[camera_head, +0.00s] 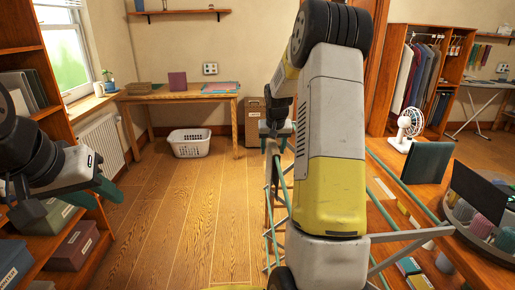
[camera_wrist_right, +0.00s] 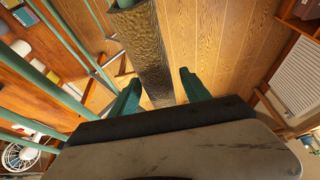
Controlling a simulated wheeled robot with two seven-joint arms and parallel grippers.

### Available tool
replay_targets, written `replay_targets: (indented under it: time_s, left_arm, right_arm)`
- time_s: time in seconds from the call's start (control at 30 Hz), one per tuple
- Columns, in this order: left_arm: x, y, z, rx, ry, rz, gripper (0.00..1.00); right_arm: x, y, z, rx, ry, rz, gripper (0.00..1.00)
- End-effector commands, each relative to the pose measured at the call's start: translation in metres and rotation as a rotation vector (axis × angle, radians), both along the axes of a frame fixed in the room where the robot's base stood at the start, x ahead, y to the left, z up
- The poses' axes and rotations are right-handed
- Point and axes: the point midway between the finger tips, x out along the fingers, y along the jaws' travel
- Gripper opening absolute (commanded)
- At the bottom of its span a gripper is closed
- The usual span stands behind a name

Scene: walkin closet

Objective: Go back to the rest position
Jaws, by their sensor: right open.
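My left gripper (camera_head: 110,200) is at the left of the head view, near the wooden shelf unit. Its two green fingers look apart, with nothing seen between them. My right arm crosses the middle of the head view and mostly hides its own gripper. In the right wrist view my right gripper (camera_wrist_right: 160,92) has its two green fingers spread apart. A long dark textured piece (camera_wrist_right: 148,55) shows beyond and between them; I cannot tell whether it touches them.
A wooden shelf unit (camera_head: 88,224) with boxes is close on the left. A green-rod frame (camera_head: 270,215) stands beside the right arm. A wooden table (camera_head: 400,225) with a white fan (camera_head: 408,124) is at right. A white basket (camera_head: 190,143) sits on the floor. The floor at centre left is clear.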

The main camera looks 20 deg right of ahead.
Motion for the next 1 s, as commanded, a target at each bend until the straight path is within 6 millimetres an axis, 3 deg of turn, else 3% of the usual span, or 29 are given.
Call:
replay_targets:
  time_s: [0.33,0.67,0.83,1.0]
  left_arm:
    - [0.0,0.0,0.0,0.0,0.0,0.0,0.36]
    - [0.0,0.0,0.0,0.0,0.0,0.0,0.36]
    - [0.0,0.0,0.0,0.0,0.0,0.0,0.36]
    - [0.0,0.0,0.0,0.0,0.0,0.0,0.36]
  right_arm:
    - [-0.02,0.005,0.053,0.0,-0.005,-0.001,0.55]
    - [-0.033,0.012,0.075,0.003,-0.006,0.007,0.55]
    - [-0.073,0.045,0.113,0.024,-0.039,0.051,0.55]
    - [-0.146,0.092,0.151,0.059,-0.08,0.126,0.55]
